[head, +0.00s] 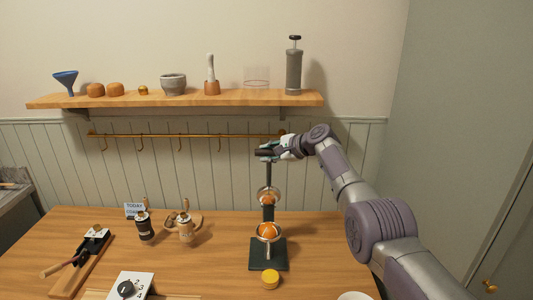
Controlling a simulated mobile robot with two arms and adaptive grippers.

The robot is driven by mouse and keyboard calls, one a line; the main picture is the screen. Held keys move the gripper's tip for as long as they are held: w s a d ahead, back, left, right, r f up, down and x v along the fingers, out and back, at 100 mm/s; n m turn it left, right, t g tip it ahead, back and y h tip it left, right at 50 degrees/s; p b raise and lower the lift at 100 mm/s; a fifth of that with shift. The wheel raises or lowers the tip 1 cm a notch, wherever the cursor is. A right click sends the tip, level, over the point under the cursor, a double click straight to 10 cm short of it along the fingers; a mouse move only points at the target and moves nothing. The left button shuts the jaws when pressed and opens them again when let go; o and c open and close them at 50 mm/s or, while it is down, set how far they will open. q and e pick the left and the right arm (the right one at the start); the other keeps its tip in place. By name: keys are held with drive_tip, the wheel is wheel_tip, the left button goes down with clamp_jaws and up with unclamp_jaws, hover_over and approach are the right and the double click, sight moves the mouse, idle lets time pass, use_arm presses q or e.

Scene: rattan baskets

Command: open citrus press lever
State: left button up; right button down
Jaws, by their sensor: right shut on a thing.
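The citrus press stands on the wooden table, right of the middle, on a dark green base (268,262). Its lever (268,174) points up, nearly vertical, from the upper cup area. An orange-coloured fruit piece (268,230) sits in the lower metal cup. Another orange patch shows higher up by the upper cup (267,193). My right gripper (266,152) is at the lever's top end, shut on its handle. The handle is partly hidden by the fingers. My left gripper is not in view.
A yellow round item (270,279) lies in front of the press. A black grinder (144,225) and a wooden-and-metal grinder (185,228) stand to the left. A wooden shelf (180,100) and brass rail (185,135) are on the wall behind.

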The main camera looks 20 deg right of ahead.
drive_tip(key=shift+d+f, duration=0.3)
drive_tip(key=shift+f, duration=0.1)
drive_tip(key=c, duration=1.2)
unclamp_jaws()
drive_tip(key=shift+o, duration=1.2)
drive_tip(key=shift+d, duration=0.15)
drive_tip(key=shift+w+d, duration=0.1)
drive_tip(key=shift+d, duration=0.1)
drive_tip(key=shift+a+r, duration=0.2)
drive_tip(key=shift+a, duration=0.2)
drive_tip(key=shift+s+d+r, duration=0.1)
drive_tip(key=shift+s+d, duration=0.15)
drive_tip(key=shift+d, duration=0.1)
drive_tip(key=v, duration=1.1)
drive_tip(key=shift+r, duration=0.15)
drive_tip(key=shift+s+a, duration=0.1)
drive_tip(key=shift+s, duration=0.05)
